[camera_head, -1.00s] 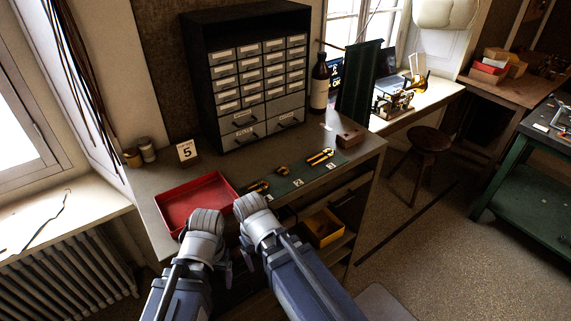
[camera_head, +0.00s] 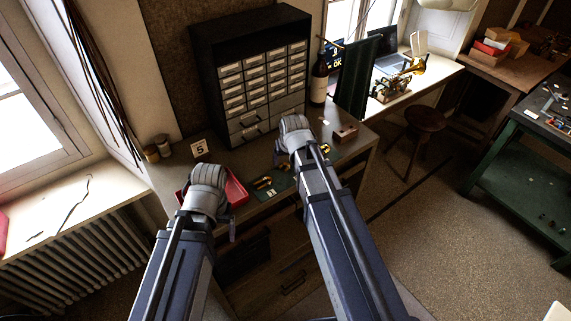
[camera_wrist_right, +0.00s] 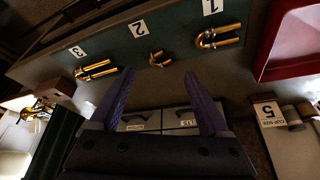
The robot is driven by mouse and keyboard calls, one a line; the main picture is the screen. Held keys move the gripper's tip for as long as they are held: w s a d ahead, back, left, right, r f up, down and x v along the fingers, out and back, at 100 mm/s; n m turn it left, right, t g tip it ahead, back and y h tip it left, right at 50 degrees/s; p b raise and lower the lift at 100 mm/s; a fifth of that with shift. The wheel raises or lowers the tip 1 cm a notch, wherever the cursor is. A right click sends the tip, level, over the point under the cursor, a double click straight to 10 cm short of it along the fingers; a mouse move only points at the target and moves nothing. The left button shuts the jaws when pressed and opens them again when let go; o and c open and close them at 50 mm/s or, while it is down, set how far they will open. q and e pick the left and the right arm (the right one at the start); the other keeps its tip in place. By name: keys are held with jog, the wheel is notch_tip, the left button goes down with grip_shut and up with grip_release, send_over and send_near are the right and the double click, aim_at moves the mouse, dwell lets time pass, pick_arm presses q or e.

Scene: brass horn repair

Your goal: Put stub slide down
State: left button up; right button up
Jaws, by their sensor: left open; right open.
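The small stub slide (camera_wrist_right: 160,60), a short brass piece, lies by the card marked 2 on the green mat (camera_wrist_right: 130,40) in the right wrist view. Longer brass slides lie by card 1 (camera_wrist_right: 218,36) and card 3 (camera_wrist_right: 97,70). My right gripper (camera_wrist_right: 161,82) is open and empty, its fingertips pointing towards the stub slide and apart from it. In the head view my right gripper (camera_head: 296,135) is over the mat and hides part of it. My left gripper (camera_head: 208,190) is open over the red tray, its fingers mostly hidden.
The red tray (camera_head: 237,190) is at the bench's left. The black drawer cabinet (camera_head: 225,50) stands behind the mat.

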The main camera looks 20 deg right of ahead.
aim_at(285, 168)
jog(key=b+x, duration=0.2)
jog(key=shift+w+f, duration=0.1)
jog(key=shift+f, duration=0.2)
jog(key=b+x, duration=0.4)
jog(key=x, duration=0.1)
jog(key=shift+w+d+b, duration=0.1)
jog(key=shift+w+b, duration=0.2)
jog(key=shift+w, duration=0.15)
jog(key=shift+r, duration=0.1)
grip_shut()
